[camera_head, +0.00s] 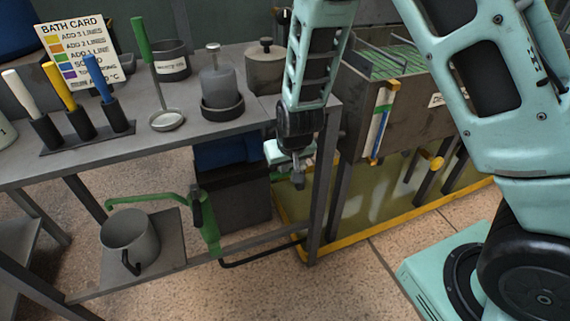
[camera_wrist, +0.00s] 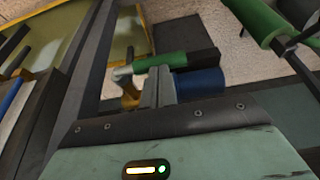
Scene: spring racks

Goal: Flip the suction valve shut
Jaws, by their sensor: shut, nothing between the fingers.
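My gripper (camera_head: 298,176) points down beside the right end of the bench in the head view, with its fingers together and empty. In the wrist view its fingers (camera_wrist: 158,82) lie close to a green cylindrical grip (camera_wrist: 160,62) with a pale and brass-coloured end fitting (camera_wrist: 129,88), which looks like the suction valve. The fingers overlap the grip in the picture; I cannot tell whether they touch it. In the head view a bit of green (camera_head: 280,176) shows just left of the fingers, and the rest is hidden behind my gripper.
A green pump pipe (camera_head: 209,228) with a black handle stands left, its spout over a grey pot (camera_head: 130,240). A black hose (camera_head: 262,256) runs to a yellow-rimmed tray (camera_head: 345,235). The bench leg (camera_head: 325,190) is close right of my gripper. A tank (camera_head: 420,118) stands right.

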